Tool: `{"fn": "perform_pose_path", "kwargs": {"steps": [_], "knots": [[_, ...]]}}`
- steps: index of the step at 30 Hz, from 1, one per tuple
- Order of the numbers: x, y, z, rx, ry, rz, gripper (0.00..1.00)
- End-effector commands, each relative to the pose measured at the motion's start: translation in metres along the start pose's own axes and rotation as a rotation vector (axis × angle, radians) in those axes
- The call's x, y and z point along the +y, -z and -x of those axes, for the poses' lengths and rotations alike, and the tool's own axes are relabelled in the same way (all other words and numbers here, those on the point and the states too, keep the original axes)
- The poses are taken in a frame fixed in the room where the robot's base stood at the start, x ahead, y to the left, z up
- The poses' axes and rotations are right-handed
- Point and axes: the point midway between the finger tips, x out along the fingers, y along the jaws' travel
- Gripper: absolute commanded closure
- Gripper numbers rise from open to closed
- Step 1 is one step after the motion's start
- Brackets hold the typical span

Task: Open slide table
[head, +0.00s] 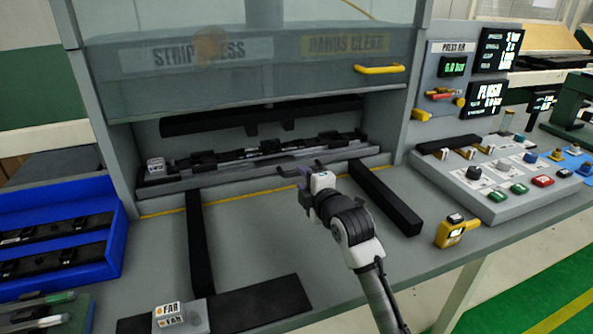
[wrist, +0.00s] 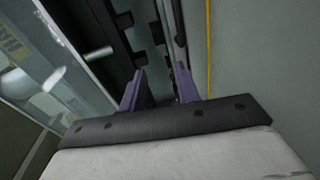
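The slide table (head: 215,179) is a long grey tray inside the press opening, with black fixtures along its top. It sits back behind the yellow line. A dark handle (head: 286,171) is at the middle of its front edge. My gripper (head: 303,172) is at the front edge, close to this handle. In the wrist view my gripper (wrist: 160,88) shows two purple fingers standing apart with a gap between them. The slide table's front rail (wrist: 165,22) runs up from the fingers, with a black handle part on it. Whether the fingers touch the handle cannot be told.
Two black rails (head: 386,197) (head: 197,245) lie on the bench before the opening. A clear guard with a yellow handle (head: 379,69) is raised above. A blue bin (head: 121,232) is left; a control box (head: 497,180) and yellow device (head: 452,231) are right.

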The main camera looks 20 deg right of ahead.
Motion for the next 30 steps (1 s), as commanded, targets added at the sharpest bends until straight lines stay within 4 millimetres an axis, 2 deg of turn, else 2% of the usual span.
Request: {"fn": "perform_pose_path", "kwargs": {"steps": [1, 3, 6, 10, 14, 24, 30], "knots": [[-0.009, -0.022, 0.010, -0.033, 0.029, 0.011, 0.68], [-0.019, -0.041, 0.018, -0.059, 0.061, 0.026, 0.68], [-0.027, -0.055, 0.025, -0.077, 0.085, 0.035, 0.68], [-0.028, -0.058, 0.020, -0.079, 0.093, 0.038, 0.68], [-0.028, -0.059, 0.001, -0.078, 0.094, 0.038, 0.68], [-0.034, -0.064, -0.069, -0.078, 0.093, 0.038, 0.68], [-0.038, -0.067, -0.097, -0.079, 0.092, 0.037, 0.68]]}}
